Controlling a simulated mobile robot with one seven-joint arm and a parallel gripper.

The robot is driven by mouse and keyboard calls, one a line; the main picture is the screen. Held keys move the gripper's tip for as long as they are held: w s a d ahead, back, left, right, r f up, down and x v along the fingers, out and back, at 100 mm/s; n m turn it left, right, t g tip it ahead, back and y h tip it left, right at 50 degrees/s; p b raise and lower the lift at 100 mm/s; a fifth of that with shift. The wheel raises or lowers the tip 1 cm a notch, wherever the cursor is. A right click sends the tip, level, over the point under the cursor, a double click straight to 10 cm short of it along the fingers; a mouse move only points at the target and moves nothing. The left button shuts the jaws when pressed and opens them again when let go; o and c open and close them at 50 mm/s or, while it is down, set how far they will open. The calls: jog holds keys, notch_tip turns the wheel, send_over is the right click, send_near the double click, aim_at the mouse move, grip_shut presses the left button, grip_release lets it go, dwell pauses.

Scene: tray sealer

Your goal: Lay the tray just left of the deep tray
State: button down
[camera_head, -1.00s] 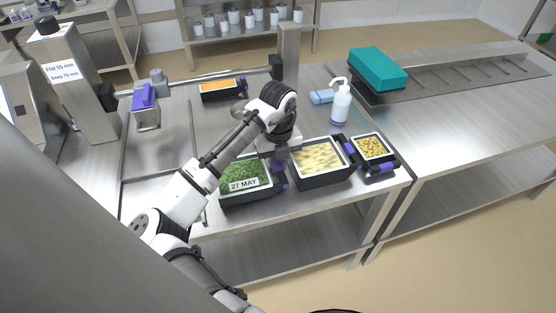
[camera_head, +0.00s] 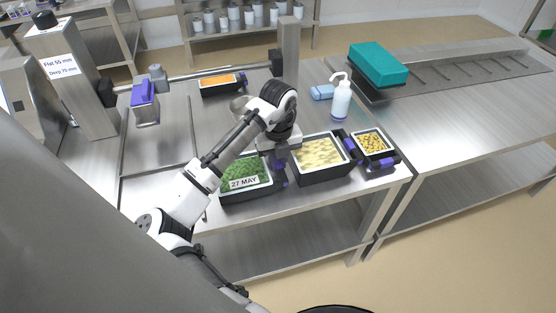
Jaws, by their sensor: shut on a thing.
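A black tray of green food (camera_head: 245,177) with a "27 MAY" label stands at the table's front edge. Just right of it is a larger black tray of pale yellow pieces (camera_head: 320,155), which looks like the deep tray. My gripper (camera_head: 281,168) points down at the right end of the green tray, between the two trays. It is shut on the green tray's purple-marked end; its fingertips are mostly hidden by my wrist. I cannot tell whether the green tray rests on the table or hangs slightly above it.
A smaller tray of yellow-brown pieces (camera_head: 371,144) stands close right of the deep tray. An orange-filled tray (camera_head: 219,82) and a white pump bottle (camera_head: 341,98) stand farther back. A metal frame (camera_head: 158,174) lies left. The table's front edge is close.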

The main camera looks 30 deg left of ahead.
dwell(0.3)
jog(key=c, duration=1.3)
grip_release()
jog(key=c, duration=0.3)
jog(key=shift+r+p, duration=2.55)
jog(key=shift+r, duration=1)
